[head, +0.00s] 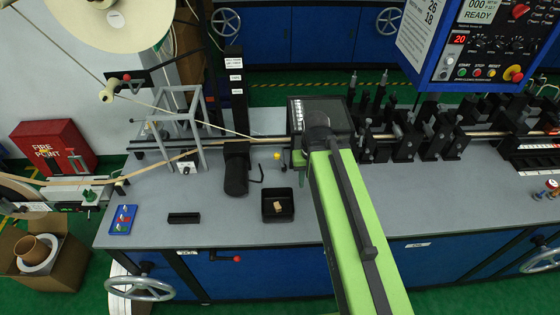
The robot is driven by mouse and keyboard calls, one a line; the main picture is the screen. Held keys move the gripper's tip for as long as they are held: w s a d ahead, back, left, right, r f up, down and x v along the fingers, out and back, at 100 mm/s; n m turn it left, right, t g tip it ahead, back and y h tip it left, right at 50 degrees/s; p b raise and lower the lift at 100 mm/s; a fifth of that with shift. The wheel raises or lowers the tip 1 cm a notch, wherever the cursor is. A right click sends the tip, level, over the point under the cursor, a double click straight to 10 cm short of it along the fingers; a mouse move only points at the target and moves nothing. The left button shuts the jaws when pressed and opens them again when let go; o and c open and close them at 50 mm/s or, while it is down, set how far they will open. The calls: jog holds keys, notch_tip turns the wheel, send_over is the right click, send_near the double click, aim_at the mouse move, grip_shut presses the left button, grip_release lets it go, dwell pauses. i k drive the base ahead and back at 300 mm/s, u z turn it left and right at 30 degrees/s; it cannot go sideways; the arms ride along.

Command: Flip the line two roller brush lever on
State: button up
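No lever that I can surely identify as the line two roller brush lever shows in the head view; its label is not readable. A small red-ended lever (237,259) sticks out sideways from the bench's blue front. A small yellow knob (277,156) stands at the machine line, left of my arm. My green arm reaches up from the bottom over the bench. Its dark end (318,130) is in front of a dark box-like unit (338,114) on the line. My gripper's fingers are hidden, so I cannot see whether they are open or hold anything.
A black tray (277,217) with a small tan piece lies on the grey bench (235,228). A black block (184,218) and a blue panel (123,219) lie left. Black machine stations (435,135) line the right. A control console (485,45) hangs above them.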

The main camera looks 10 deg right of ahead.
aim_at(276, 156)
jog(key=z, duration=0.2)
jog(key=k, duration=0.55)
jog(key=u, duration=1.3)
jog(key=i, duration=0.55)
jog(key=u, duration=0.1)
